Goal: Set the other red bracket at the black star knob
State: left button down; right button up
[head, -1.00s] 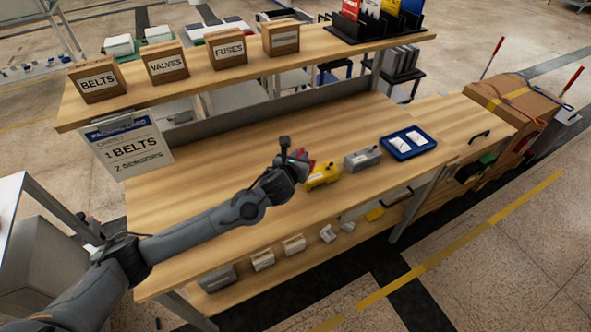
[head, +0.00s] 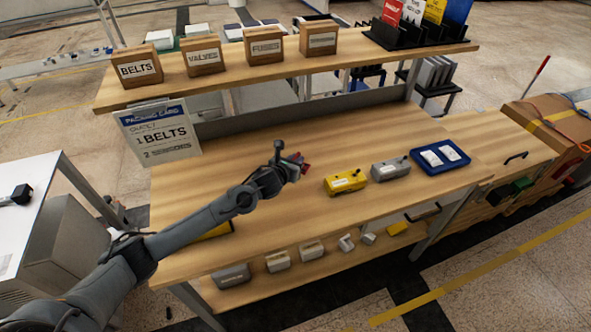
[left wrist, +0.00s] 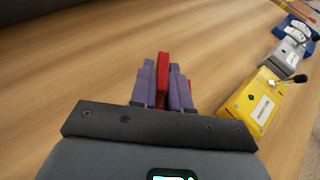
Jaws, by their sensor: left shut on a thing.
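My left gripper (head: 298,166) is above the middle of the wooden bench top, at the end of my arm from the left. It is shut on a red bracket (head: 304,170). In the left wrist view the red bracket (left wrist: 162,76) stands up between the purple fingers (left wrist: 163,90), and part of it is hidden by them. A small black object (head: 21,195) lies on the white table at the far left; I cannot tell if it is the star knob. No other red bracket is clear to me. My right gripper is out of view.
A yellow box (head: 346,182), a grey box (head: 390,169) and a blue tray (head: 440,157) with white pieces stand on the bench right of my gripper. A yellow item (head: 214,232) shows partly behind my arm. Labelled cartons (head: 205,62) line the upper shelf. The bench's left half looks mostly clear.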

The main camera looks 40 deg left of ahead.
pick_arm(q)
jog(key=shift+f+b, duration=0.5)
jog(key=shift+f, duration=1.45)
jog(key=shift+f, duration=0.15)
jog(key=c, duration=1.1)
grip_release()
